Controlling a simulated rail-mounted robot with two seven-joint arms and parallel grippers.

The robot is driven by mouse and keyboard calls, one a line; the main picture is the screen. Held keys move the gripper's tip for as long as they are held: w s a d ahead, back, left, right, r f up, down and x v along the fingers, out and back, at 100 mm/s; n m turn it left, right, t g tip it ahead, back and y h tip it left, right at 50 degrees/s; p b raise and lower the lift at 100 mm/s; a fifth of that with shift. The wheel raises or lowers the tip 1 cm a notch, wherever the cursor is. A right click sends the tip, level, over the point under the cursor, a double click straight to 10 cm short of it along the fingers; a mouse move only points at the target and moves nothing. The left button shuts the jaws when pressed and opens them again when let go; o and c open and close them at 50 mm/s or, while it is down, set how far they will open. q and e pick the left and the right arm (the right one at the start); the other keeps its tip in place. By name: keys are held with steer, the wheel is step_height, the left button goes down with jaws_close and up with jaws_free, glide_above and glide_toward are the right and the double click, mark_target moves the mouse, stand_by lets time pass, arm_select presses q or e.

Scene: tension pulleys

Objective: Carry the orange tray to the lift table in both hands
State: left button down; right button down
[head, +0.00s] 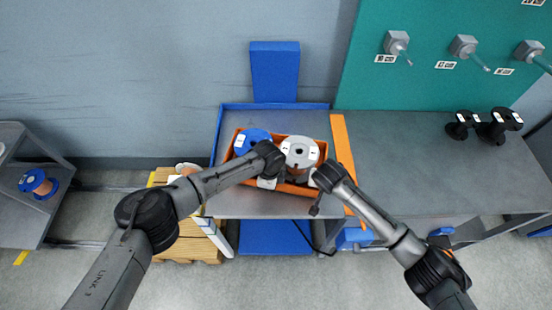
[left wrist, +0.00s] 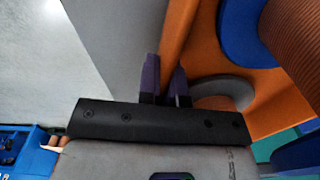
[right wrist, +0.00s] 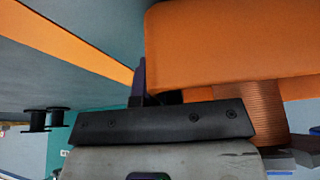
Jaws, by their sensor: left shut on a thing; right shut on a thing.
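The orange tray (head: 233,147) is over the grey top of the lift table (head: 235,207), inside its blue rim. I cannot tell whether it rests on the top or hangs just above it. It holds a blue-flanged spool (head: 251,138) and a grey-flanged spool (head: 300,147). My left gripper (left wrist: 165,85) is shut on the tray's wall (left wrist: 180,30). My right gripper (right wrist: 152,95) is shut on the tray at the other end (right wrist: 235,45); one of its fingers is mostly hidden. In the head view my wrists partly cover the tray's near side.
An orange strip (head: 343,150) separates the lift table from a grey bench (head: 410,165) at right, with black spools (head: 497,125). A cart (head: 15,195) with a blue spool (head: 38,184) stands at left. A wooden pallet (head: 190,245) is on the floor.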

arm_select(q)
steer(key=shift+w+f+b, duration=0.1)
steer(key=shift+f+b, duration=0.3)
steer(key=shift+f, duration=0.05)
arm_select(e)
steer(key=shift+f, duration=0.55)
arm_select(q)
steer(key=c, duration=1.7)
jaws_free()
arm_select(e)
steer(key=c, duration=1.7)
jaws_free()
arm_select(q)
steer(key=o, duration=0.4)
arm_select(e)
steer(key=o, duration=0.4)
steer(key=shift+w, duration=0.15)
arm_select(q)
step_height(320, 180, up, 11)
steer(key=shift+r, duration=0.4)
arm_select(e)
steer(key=shift+s+r, duration=0.2)
steer(key=v, duration=1.1)
steer(key=shift+s+r, duration=0.15)
steer(key=shift+r, duration=0.15)
